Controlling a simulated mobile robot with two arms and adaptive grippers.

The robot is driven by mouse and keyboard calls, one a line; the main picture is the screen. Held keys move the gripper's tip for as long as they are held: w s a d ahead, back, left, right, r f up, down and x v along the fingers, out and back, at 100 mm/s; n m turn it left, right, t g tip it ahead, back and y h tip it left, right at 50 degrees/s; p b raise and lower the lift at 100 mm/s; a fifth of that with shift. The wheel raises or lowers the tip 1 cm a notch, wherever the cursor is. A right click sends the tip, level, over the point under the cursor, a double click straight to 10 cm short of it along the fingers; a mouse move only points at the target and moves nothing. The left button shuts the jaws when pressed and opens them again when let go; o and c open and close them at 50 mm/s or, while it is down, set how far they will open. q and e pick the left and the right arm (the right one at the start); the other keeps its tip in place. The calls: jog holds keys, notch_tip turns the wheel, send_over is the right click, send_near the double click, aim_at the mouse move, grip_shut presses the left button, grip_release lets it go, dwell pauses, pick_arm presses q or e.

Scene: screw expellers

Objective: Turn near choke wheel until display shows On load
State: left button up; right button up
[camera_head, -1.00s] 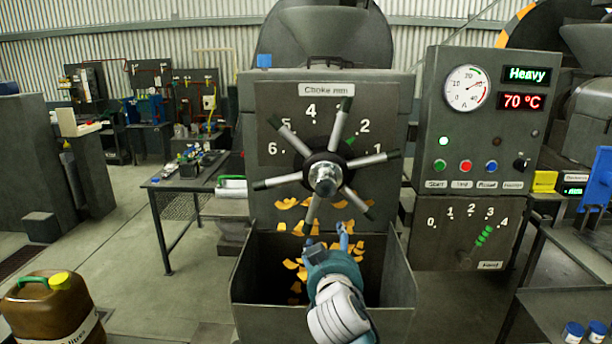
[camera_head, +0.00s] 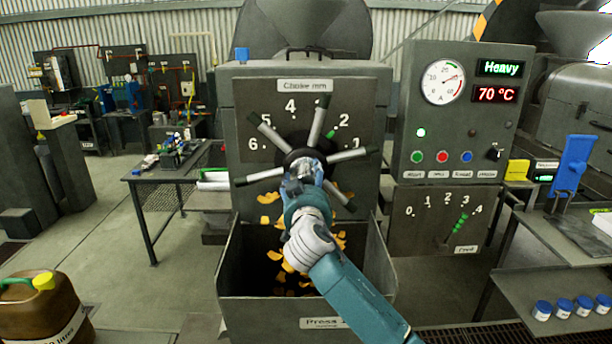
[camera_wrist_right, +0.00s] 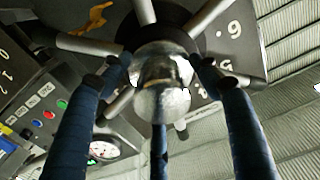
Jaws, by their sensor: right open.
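The choke wheel (camera_head: 318,120) is a dark hub with several grey spokes on the near press front, under the label "Choke mm" and a dial numbered 1 to 6. A green mark lies near 2. My right gripper (camera_head: 301,184) is open in front of the wheel's hub. In the right wrist view, the blue fingers of my right gripper (camera_wrist_right: 161,78) are spread around the shiny hub end (camera_wrist_right: 163,82); whether they touch it is unclear. The display (camera_head: 500,68) reads "Heavy" in green. My left gripper is not in view.
Below the wheel is an open grey bin (camera_head: 230,265) with orange flakes. At its right stands a control panel (camera_head: 455,125) with a gauge, "70 °C" readout, buttons and a feed lever. A brown jug (camera_head: 40,310) stands at lower left. Side tables flank the press.

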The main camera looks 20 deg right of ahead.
jog(key=shift+w+d, duration=0.1)
jog(key=shift+w, duration=0.15)
jog(key=shift+s, duration=0.15)
grip_shut()
jog(key=shift+f+n, duration=0.1)
jog(key=shift+n, duration=1.2)
jog(key=shift+n+p, duration=0.35)
jog(key=shift+n, duration=1.15)
jog(key=shift+f, duration=0.15)
jog(key=shift+d, duration=0.1)
